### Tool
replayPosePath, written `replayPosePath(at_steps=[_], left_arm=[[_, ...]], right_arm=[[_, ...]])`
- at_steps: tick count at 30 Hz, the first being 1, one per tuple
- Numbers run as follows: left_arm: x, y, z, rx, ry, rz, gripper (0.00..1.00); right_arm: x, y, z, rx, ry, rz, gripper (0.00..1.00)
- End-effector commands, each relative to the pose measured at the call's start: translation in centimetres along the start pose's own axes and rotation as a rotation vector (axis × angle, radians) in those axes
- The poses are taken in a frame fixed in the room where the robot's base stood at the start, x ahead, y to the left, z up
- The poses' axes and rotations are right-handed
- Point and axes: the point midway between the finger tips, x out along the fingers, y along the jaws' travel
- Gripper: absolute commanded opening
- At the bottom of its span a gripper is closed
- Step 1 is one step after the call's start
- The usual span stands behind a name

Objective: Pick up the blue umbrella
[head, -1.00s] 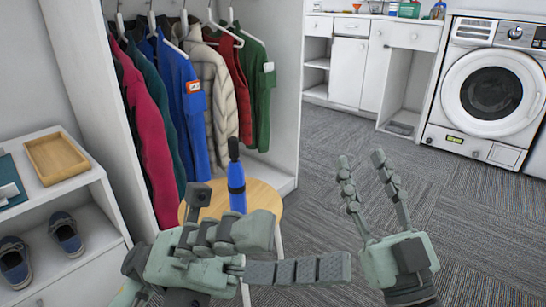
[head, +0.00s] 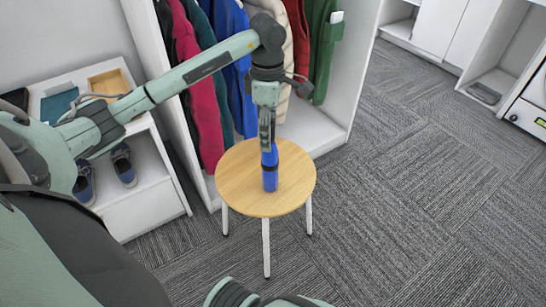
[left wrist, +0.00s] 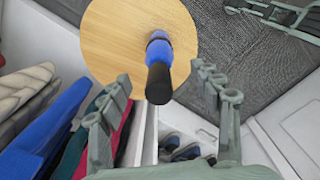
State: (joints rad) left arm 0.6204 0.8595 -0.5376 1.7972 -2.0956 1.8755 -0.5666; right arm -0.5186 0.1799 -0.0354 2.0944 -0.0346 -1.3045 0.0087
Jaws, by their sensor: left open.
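The blue umbrella (head: 270,172) is folded and stands upright on the round wooden stool (head: 235,175). My left gripper (head: 267,143) points down over its top end and hides the handle in the head view. In the left wrist view the umbrella's black handle (left wrist: 158,84) points towards the camera, in line with the gap between the open fingers of my left gripper (left wrist: 161,74). The fingers look apart from it. Grey-green linked parts, probably my right gripper (left wrist: 272,13), show at the top right of the left wrist view.
Behind the stool is a white wardrobe with hanging jackets, including a pink one (head: 204,125) and a green one (head: 320,50). A white shelf (head: 150,185) with shoes (head: 123,165) and a wooden tray (head: 108,84) stands left. The carpet (head: 410,200) to the right is clear.

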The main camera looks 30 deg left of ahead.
Motion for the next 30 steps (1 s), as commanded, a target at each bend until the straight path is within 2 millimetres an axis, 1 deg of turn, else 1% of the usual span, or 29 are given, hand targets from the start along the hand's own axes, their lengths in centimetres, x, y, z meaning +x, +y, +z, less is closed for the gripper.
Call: replayPosePath(at_steps=[1,5,9,12,15,21,22,23,30], left_arm=[[0.7,-0.1,0.0,0.0,0.001,-0.003,0.64],[2.1,-0.1,0.1,0.0,-0.001,-0.004,0.64],[4.3,-0.2,0.1,-0.001,-0.002,-0.006,0.64],[5.6,-0.1,0.1,0.0,-0.002,-0.004,0.64],[6.2,-0.1,0.1,0.0,-0.002,-0.001,0.64],[6.3,0.0,0.1,0.001,-0.003,0.0,0.64],[6.3,0.0,0.1,0.001,-0.003,0.0,0.63],[6.3,0.0,0.1,0.001,-0.003,0.0,0.59],[6.3,0.0,0.1,0.001,-0.002,0.0,0.29]], right_arm=[[0.0,0.0,0.0,0.0,0.001,0.0,0.4],[0.2,0.0,0.0,0.0,-0.001,-0.001,0.4],[0.7,-0.1,0.1,0.0,-0.002,-0.005,0.4],[0.8,-0.2,0.1,0.0,-0.002,-0.005,0.4],[0.9,-0.2,0.2,0.0,-0.002,-0.006,0.4],[0.9,-0.2,0.2,0.0,-0.003,-0.006,0.4],[0.9,-0.2,0.2,0.0,-0.003,-0.006,0.4],[0.9,-0.2,0.2,0.0,-0.003,-0.006,0.4],[0.9,-0.2,0.2,0.0,-0.003,-0.006,0.4]])
